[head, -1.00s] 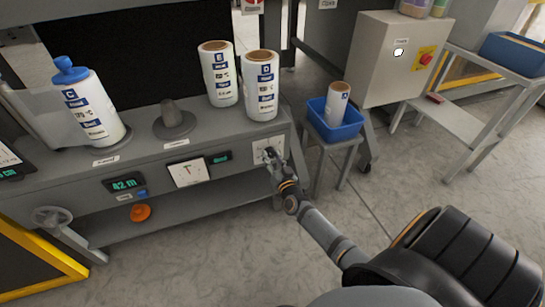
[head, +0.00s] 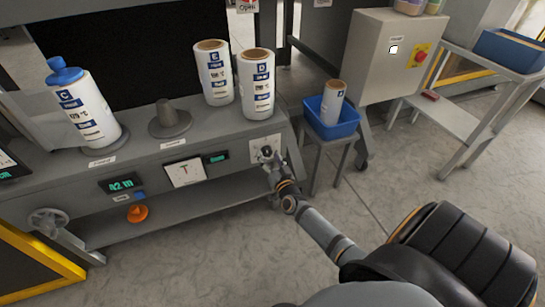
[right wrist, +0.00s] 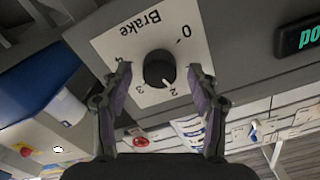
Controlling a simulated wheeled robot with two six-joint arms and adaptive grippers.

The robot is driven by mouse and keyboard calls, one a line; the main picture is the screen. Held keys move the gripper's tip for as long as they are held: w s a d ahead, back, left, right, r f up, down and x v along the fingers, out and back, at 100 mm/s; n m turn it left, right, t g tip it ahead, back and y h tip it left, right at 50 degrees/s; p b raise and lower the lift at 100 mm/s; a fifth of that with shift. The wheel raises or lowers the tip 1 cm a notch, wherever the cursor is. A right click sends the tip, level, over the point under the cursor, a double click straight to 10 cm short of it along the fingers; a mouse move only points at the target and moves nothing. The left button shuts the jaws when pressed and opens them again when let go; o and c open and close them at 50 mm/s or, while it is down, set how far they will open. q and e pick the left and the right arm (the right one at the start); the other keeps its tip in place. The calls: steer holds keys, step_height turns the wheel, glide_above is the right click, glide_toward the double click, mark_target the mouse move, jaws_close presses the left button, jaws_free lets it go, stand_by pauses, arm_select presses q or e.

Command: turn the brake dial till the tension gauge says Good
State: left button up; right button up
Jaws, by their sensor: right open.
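The brake dial (right wrist: 159,69) is a round black knob on a white plate marked Brake, with a scale of numbers. Its white mark points close to the 2. My right gripper (right wrist: 160,72) is open, with one finger on each side of the knob and gaps visible. In the head view my right gripper (head: 268,161) is at the white brake plate (head: 258,144) on the bench front. The tension gauge (head: 185,172) is a white square meter. The green display (head: 216,158) beside it seems to read Good; its upside-down end shows in the right wrist view (right wrist: 307,37). My left gripper is out of view.
Rolls D (head: 257,85) and E (head: 213,75) stand on the bench above the plate. A blue bin (head: 341,126) with a roll stands on a stool to the right. A grey cabinet (head: 378,60) with a red button is behind it. The floor in front is clear.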

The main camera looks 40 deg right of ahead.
steer(key=v, duration=1.1)
steer(key=shift+s, duration=0.25)
steer(key=shift+a, duration=0.2)
